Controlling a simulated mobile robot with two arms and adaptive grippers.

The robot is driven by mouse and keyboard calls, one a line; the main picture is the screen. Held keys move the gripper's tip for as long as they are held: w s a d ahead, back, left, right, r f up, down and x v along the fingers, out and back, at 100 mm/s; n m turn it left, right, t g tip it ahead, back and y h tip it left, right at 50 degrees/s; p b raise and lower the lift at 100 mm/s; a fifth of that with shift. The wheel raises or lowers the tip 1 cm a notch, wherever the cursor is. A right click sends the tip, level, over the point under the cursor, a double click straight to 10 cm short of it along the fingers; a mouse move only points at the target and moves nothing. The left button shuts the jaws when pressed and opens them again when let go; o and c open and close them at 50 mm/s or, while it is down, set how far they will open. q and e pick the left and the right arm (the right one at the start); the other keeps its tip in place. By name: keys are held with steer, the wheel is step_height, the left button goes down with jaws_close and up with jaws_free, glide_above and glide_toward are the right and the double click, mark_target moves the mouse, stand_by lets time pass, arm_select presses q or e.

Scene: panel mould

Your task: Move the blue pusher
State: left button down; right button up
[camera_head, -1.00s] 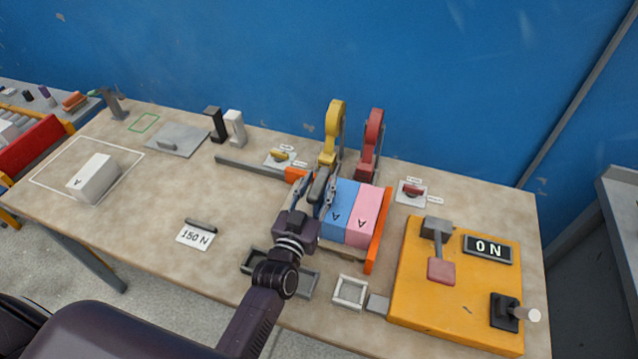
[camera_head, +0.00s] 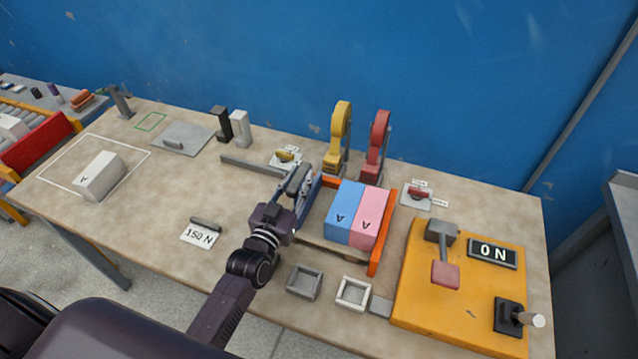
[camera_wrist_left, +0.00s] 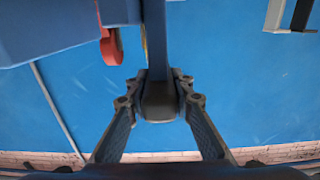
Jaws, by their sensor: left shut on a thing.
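The blue pusher (camera_head: 309,203) is a thin upright blue bar to the left of the blue block (camera_head: 345,208), with a gap between them. My left gripper (camera_head: 299,180) is shut on the pusher's dark grey handle and hides part of the pusher. In the left wrist view the fingertips (camera_wrist_left: 160,92) close on both sides of the handle (camera_wrist_left: 159,104), with the blue bar (camera_wrist_left: 155,45) behind it. The pink block (camera_head: 369,218) stands against the blue one. My right gripper is not in view.
An orange rail (camera_head: 383,232) borders the pink block on the right. Yellow (camera_head: 338,138) and red (camera_head: 376,146) clamp arms stand behind the blocks. A grey bar (camera_head: 252,167) lies left of the gripper. The table to the left is largely clear around the 150 N card (camera_head: 198,235).

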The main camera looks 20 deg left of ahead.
arm_select(q)
steer(key=a+b, duration=0.3)
steer(key=a, duration=1.6)
steer(key=shift+w+b, duration=0.3)
steer(key=shift+r, duration=0.1)
steer(key=c, duration=1.9)
jaws_free()
steer(key=shift+a, duration=0.1)
steer(key=shift+o, duration=1.1)
steer(key=shift+a, duration=0.1)
steer(key=s, duration=1.2)
steer(key=shift+a, duration=0.15)
steer(key=shift+s+f, duration=0.1)
steer(key=shift+f, duration=0.1)
